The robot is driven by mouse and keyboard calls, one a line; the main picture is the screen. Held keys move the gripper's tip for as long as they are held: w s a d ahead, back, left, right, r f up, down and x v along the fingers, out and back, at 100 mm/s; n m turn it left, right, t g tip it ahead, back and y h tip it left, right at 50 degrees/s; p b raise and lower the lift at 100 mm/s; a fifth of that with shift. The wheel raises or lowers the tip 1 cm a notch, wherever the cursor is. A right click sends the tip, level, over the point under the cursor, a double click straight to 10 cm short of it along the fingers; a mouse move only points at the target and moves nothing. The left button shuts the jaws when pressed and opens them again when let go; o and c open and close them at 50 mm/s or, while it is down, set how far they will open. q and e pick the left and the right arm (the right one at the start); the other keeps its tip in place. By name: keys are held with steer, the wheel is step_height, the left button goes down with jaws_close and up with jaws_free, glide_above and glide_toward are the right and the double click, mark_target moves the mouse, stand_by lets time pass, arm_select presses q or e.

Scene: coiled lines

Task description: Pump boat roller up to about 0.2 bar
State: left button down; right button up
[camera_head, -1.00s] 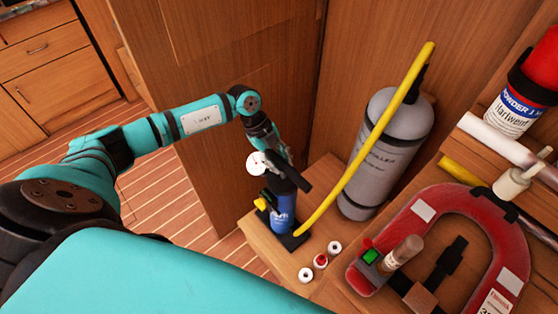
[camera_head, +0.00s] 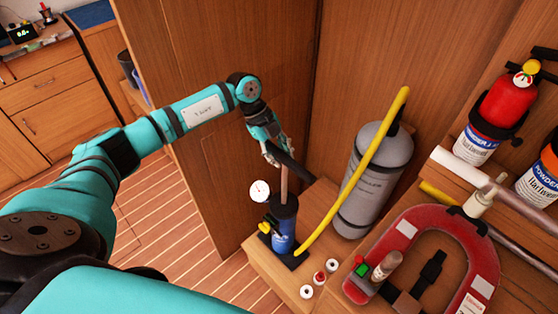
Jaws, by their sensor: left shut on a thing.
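A blue and black hand pump (camera_head: 283,228) stands upright on a wooden ledge. Its black handle bar (camera_head: 293,167) is raised, with a length of rod (camera_head: 284,187) showing above the barrel. My left gripper (camera_head: 273,153) is shut on the handle. A round white gauge (camera_head: 260,190) sits beside the pump top; its reading is too small to make out. A yellow hose (camera_head: 355,180) runs from the pump base up to the top of the grey boat roller (camera_head: 375,185), which stands upright and looks full and rounded. My right gripper is out of view.
Several small rings or spools (camera_head: 306,291) lie on the ledge in front of the pump. A red horseshoe buoy (camera_head: 400,240) is at right, with red extinguishers (camera_head: 503,105) behind it. A wooden panel (camera_head: 190,120) stands behind my left arm. The striped floor (camera_head: 170,225) is clear.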

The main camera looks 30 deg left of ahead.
mark_target(281, 151)
arm_select(q)
step_height(281, 151, up, 3)
steer(key=shift+w+f+p, duration=0.1)
steer(key=shift+p, duration=0.25)
steer(key=shift+r, duration=0.35)
steer(key=shift+r+p, duration=0.25)
steer(key=shift+p, duration=0.1)
steer(key=c, duration=1.1)
jaws_free()
steer(key=shift+o, duration=0.2)
steer(key=v, duration=1.2)
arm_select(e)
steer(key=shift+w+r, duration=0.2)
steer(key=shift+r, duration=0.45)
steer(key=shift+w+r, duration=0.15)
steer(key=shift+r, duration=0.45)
